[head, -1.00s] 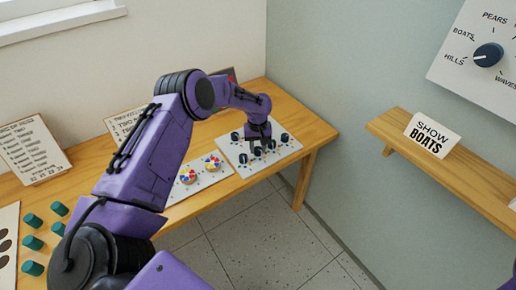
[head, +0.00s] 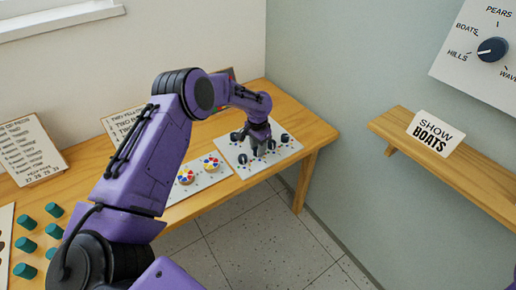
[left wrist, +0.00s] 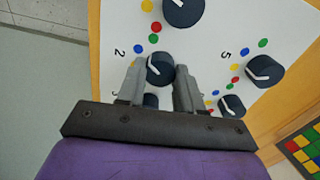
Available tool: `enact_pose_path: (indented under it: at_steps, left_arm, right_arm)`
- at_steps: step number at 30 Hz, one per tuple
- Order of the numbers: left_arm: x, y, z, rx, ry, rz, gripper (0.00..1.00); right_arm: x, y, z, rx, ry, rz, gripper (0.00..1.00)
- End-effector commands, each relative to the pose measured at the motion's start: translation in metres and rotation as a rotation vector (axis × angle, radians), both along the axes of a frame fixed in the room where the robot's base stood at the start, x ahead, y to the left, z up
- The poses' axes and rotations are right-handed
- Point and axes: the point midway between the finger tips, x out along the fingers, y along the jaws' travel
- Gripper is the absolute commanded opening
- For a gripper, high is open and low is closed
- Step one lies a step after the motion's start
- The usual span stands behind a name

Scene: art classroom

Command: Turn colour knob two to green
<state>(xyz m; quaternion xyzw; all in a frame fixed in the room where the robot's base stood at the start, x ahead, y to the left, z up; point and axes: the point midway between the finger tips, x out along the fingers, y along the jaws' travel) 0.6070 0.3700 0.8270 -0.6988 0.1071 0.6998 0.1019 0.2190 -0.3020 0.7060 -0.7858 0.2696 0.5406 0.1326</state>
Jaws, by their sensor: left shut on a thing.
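My left gripper (left wrist: 159,66) is shut on colour knob two (left wrist: 160,69), a dark blue round knob with a white pointer line. One finger is on each side of it, and the printed number 2 is beside it. Green (left wrist: 139,48) and blue (left wrist: 154,38) dots lie next to this knob. The fingers cover part of its surroundings, and I cannot tell for sure which dot the pointer faces. In the head view the left gripper (head: 259,149) is down at the white knob panel (head: 285,154) on the wooden table. My right gripper is out of view.
Other dark knobs stand close by on the panel, including knob five (left wrist: 264,70). A board with two colour wheels (head: 205,178) lies left of the panel. Teal pegs (head: 27,245) stand at the left. A wall shelf holds a "Show boats" card (head: 436,134).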

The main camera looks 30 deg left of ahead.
Motion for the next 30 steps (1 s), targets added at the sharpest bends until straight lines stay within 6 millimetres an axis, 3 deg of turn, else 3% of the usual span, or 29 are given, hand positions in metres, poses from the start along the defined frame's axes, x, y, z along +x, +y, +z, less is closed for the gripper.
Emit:
enact_pose_path:
  at_steps: [15, 30]
  left_arm:
    - [0.0006, 0.0000, 0.0006, 0.000, -0.003, -0.378, 0.05]
    - [0.0006, -0.0002, 0.0011, 0.000, -0.003, -0.479, 0.05]
  right_arm:
    - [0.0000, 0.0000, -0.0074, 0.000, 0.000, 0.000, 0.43]
    - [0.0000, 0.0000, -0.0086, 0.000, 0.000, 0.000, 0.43]
